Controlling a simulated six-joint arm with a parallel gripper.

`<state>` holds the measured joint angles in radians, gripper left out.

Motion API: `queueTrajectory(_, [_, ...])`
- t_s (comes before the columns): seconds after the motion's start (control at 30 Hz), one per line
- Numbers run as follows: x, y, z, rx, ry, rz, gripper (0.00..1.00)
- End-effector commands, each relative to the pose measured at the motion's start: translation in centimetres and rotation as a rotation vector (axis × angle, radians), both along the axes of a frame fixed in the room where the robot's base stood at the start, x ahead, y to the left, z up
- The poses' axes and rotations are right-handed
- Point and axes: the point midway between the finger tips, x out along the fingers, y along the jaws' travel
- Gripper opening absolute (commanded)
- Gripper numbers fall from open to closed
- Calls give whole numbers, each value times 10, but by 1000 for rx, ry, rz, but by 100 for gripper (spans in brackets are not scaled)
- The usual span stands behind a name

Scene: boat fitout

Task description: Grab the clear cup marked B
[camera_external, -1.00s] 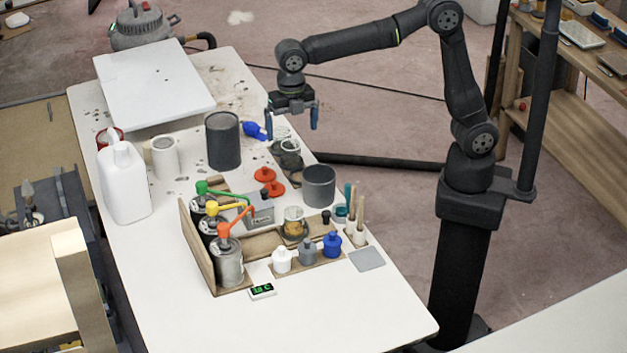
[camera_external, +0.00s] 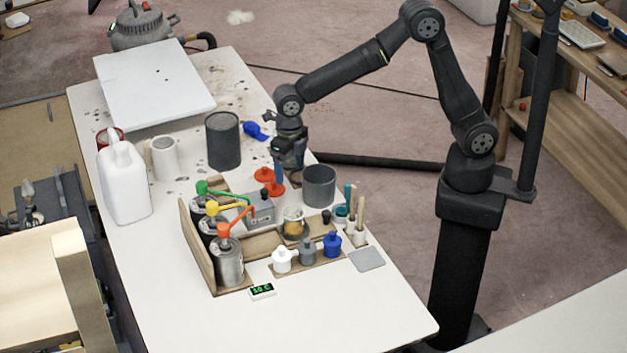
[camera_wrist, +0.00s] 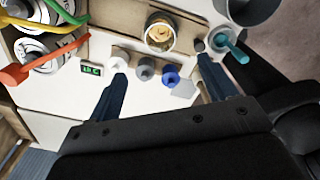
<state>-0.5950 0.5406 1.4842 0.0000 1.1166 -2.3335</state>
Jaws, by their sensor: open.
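My gripper (camera_external: 288,168) is open and points down beside the red-orange lidded item, at the table's right edge. Its two blue fingers also show, spread apart, in the wrist view (camera_wrist: 162,72). The clear cups that stood at this spot earlier are now hidden behind my gripper in the external view. Another clear cup (camera_external: 293,222), with amber contents, stands in the wooden rack; it also shows at the top of the wrist view (camera_wrist: 160,33). No letter B is readable on any cup.
A red-orange item (camera_external: 268,181) and a dark grey pot (camera_external: 319,186) stand close to my gripper. Cans with green, yellow and orange handles (camera_external: 228,262) fill the rack's left. White, grey and blue bottles (camera_external: 307,250) line its front.

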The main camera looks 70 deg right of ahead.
Motion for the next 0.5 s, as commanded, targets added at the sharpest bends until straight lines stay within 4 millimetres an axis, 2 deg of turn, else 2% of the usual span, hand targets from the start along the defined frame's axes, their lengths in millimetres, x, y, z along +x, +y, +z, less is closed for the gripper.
queueTrajectory(0.17, [-1,-1,-26,-2,4,22,77])
queueTrajectory(0.5, [-2,-1,-99,-2,4,19,77])
